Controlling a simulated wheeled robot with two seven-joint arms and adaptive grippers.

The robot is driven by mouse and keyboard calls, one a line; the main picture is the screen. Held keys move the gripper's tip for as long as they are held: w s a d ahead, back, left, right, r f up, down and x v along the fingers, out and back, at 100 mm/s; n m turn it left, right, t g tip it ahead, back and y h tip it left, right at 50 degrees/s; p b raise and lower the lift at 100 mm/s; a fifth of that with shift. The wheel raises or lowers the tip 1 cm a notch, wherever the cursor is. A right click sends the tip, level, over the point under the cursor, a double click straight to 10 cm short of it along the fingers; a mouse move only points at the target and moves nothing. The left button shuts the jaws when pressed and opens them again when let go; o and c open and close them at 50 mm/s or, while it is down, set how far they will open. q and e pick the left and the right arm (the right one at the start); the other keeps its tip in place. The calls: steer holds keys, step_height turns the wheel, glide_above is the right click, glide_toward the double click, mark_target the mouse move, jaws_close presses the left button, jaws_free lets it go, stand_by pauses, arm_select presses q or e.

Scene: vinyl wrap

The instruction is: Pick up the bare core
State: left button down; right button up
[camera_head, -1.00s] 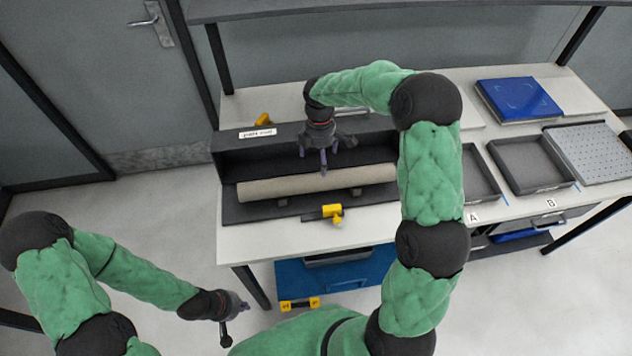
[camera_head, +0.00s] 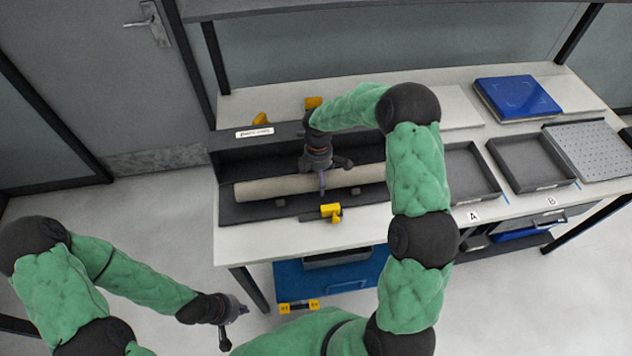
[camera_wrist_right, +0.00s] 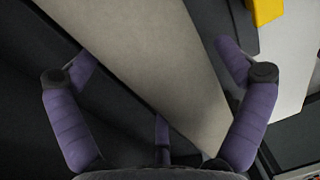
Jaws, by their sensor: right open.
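The bare core (camera_head: 275,189) is a long beige-grey tube lying across the supports of a dark grey open-fronted holder (camera_head: 226,157) on the white table. In the right wrist view the core (camera_wrist_right: 150,55) runs diagonally between the spread purple fingers of my right gripper (camera_wrist_right: 165,95), which is open and holds nothing. How far the fingertips reach down beside the core is hard to tell. My left gripper (camera_head: 238,312) hangs empty-looking off the table at the lower left; its fingers are too small to read.
A yellow-and-black tool (camera_head: 331,212) sits at the holder's front edge, close to my right gripper. Grey trays (camera_head: 470,172) and (camera_head: 531,163) marked A and B, a perforated plate (camera_head: 590,152) and a blue case (camera_head: 517,98) stand to the right. The table's front strip (camera_head: 270,245) is clear.

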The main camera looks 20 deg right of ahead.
steer(key=c, duration=1.2)
steer(key=shift+r, duration=0.1)
